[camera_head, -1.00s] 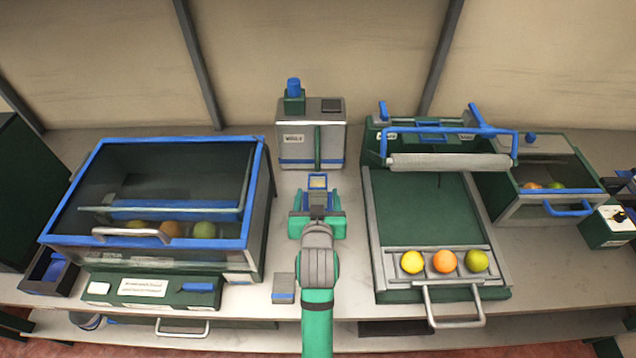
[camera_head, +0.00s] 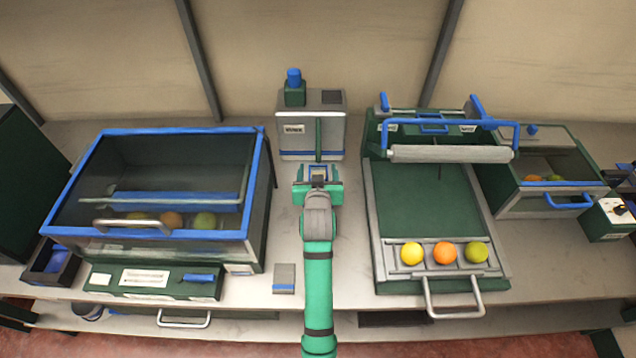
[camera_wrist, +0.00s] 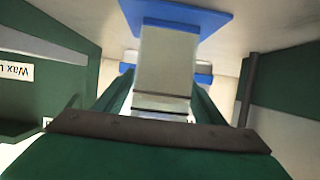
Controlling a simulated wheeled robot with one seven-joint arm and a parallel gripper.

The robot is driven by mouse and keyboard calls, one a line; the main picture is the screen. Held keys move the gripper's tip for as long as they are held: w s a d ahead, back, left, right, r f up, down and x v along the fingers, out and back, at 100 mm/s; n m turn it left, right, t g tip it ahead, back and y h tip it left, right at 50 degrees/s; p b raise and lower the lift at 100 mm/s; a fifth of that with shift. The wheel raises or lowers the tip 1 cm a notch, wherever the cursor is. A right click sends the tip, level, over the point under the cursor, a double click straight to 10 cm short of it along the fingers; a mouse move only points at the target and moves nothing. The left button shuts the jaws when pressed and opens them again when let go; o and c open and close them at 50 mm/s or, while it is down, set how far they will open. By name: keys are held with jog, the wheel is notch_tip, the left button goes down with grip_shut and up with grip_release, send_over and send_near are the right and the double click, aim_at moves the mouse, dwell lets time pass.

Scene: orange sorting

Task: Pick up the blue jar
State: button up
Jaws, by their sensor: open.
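A blue cylinder (camera_head: 293,78) sits on a green block on top of the machine. My gripper (camera_head: 318,184) is open, at table level, with its green fingers at either side of the pale thing. In the wrist view my gripper (camera_wrist: 165,95) frames it; contact cannot be made out.
The grey machine (camera_head: 329,128) stands just behind my gripper. A blue-framed glass case (camera_head: 255,200) holding fruit is at left. A green press tray (camera_head: 430,200) with several fruits is at right. A small grey box (camera_head: 284,277) lies near the front edge.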

aim_at(318, 168)
jog(key=shift+c, duration=0.3)
jog(key=c, duration=1.3)
jog(key=shift+r, duration=0.1)
jog(key=shift+r, duration=1.45)
jog(key=s, duration=1.8)
jog(key=shift+r, duration=0.2)
